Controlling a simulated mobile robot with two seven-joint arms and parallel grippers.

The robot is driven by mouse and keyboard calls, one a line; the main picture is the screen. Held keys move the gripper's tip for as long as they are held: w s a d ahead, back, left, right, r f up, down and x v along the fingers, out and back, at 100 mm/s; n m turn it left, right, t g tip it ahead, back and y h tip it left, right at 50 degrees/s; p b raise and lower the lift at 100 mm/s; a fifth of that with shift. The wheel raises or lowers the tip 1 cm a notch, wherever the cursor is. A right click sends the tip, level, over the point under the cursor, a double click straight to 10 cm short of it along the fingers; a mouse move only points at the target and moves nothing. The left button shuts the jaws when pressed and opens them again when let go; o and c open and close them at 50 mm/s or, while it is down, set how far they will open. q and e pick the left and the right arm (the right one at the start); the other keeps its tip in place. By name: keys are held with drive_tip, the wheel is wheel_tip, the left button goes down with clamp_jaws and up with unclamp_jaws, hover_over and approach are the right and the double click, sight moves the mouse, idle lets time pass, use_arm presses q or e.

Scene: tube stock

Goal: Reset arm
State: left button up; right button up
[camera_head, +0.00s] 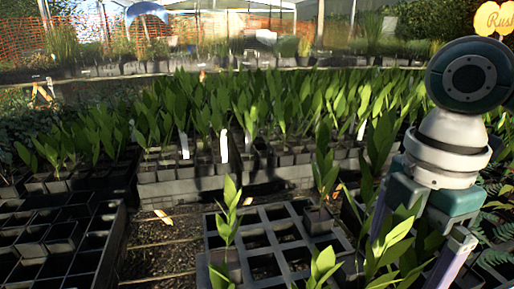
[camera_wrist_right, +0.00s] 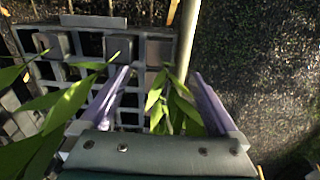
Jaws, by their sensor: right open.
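My right gripper (camera_head: 402,262) is at the right of the head view, pointing down among leafy plants. Its two purple fingers are apart, and the wrist view shows the open gap (camera_wrist_right: 160,80). A green plant (camera_wrist_right: 170,108) shows between the fingers in that view, but nothing is clamped. Whether leaves touch the fingers I cannot tell. The black grid tray (camera_head: 290,246) at the front middle holds a few potted plants, including one tall plant (camera_head: 326,172) left of my gripper and another (camera_head: 229,215) at the tray's left. My left gripper is not in view.
A largely empty black tray (camera_head: 112,228) stands at the front left. A strip of bare ground (camera_head: 160,250) separates it from the middle tray. Dense rows of potted plants (camera_head: 270,110) fill the bench behind. Dark ground (camera_wrist_right: 255,70) lies clear at the right of the wrist view.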

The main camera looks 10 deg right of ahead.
drive_tip(key=s+a+r+m+t+y+p, duration=0.2)
drive_tip(key=s+a+r+m+y+p, duration=0.15)
drive_tip(key=s+a+m+p, duration=0.55)
drive_tip(key=s+d+r+m+t+h+p, duration=0.2)
drive_tip(key=s+d+r+m+h+p, duration=0.1)
drive_tip(key=s+d+r+m+p, duration=0.35)
wheel_tip(320, 180, up, 38)
drive_tip(key=m+p, duration=0.1)
drive_tip(key=p, duration=3.5)
drive_tip(key=shift+s+a+r, duration=0.15)
drive_tip(key=shift+a+r, duration=0.05)
drive_tip(key=shift+r, duration=0.05)
